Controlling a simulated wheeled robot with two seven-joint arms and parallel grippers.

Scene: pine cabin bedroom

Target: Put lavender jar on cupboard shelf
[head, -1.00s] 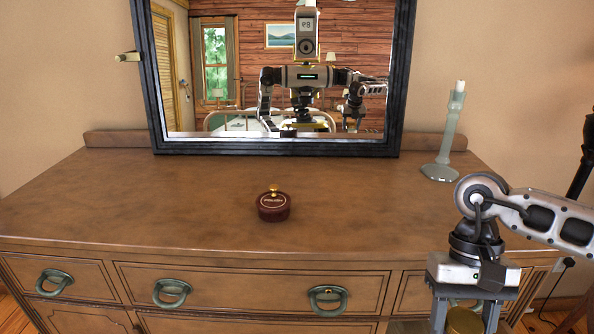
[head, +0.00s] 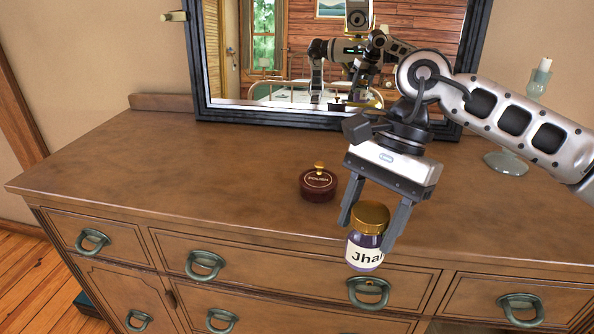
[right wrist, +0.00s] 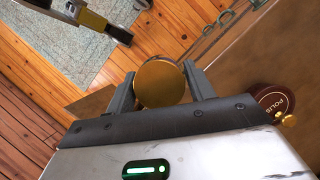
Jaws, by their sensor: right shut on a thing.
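The lavender jar (head: 366,252) has a gold lid, purple contents and a white label on which "Jha" can be read. My right gripper (head: 367,236) is shut on it, one finger on each side of the lid and upper body. It holds the jar roughly upright in front of the dresser's front edge. In the right wrist view only the jar's round gold lid (right wrist: 161,83) shows between the fingers. No open cupboard shelf shows in these views.
A dark red round tin (head: 318,184) with a gold knob stands on the dresser top (head: 200,150), left of my gripper. A framed mirror (head: 280,60) stands behind. A pale green candlestick (head: 505,162) is partly hidden by my right arm. The dresser top's left side is clear.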

